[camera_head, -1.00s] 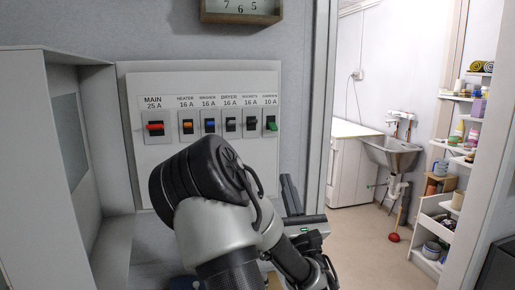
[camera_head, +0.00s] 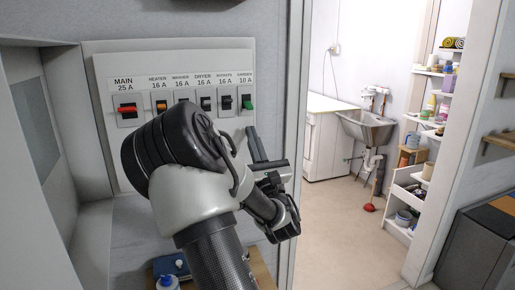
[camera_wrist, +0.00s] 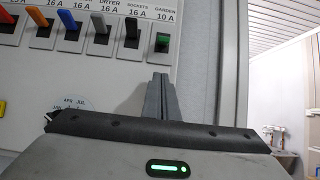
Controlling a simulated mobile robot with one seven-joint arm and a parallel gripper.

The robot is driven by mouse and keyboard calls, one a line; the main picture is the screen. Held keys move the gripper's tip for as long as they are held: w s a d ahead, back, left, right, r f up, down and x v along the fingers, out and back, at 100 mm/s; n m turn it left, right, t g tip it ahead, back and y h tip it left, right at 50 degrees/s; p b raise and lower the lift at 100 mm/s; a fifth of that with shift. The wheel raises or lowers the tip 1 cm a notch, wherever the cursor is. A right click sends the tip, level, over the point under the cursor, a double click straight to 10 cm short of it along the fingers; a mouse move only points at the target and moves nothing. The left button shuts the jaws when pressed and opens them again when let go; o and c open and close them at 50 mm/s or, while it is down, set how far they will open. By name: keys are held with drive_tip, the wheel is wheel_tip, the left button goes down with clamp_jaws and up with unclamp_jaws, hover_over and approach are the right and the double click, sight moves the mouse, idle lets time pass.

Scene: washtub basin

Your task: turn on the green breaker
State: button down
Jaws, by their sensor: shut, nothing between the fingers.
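The green breaker (camera_head: 248,103) labelled GARDEN 10 A is the rightmost switch on a white panel (camera_head: 110,58). In the wrist view its green lever (camera_wrist: 162,43) looks shorter and set differently from the long levers beside it. My gripper (camera_head: 250,130) is shut and empty, its fingertips just below the green breaker in the head view. In the wrist view the closed fingers (camera_wrist: 160,78) point up at the panel just under that breaker. A gap seems to remain between them; contact is not visible.
The black SOCKETS lever (camera_wrist: 132,30) stands close to the left of the green one, with grey, blue and orange levers beyond. The red MAIN switch (camera_head: 127,109) is at the far left. A door frame (camera_head: 297,130) rises to the right of the panel.

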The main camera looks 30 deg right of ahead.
sight(248, 105)
drive_tip(key=shift+s+r+p, duration=0.15)
drive_tip(key=shift+r+p, duration=0.6)
drive_tip(key=shift+r, duration=1.45)
drive_tip(key=shift+s+r+p, duration=0.1)
drive_tip(key=shift+r+p, duration=0.1)
drive_tip(key=shift+p, duration=0.1)
drive_tip(key=shift+g, duration=0.3)
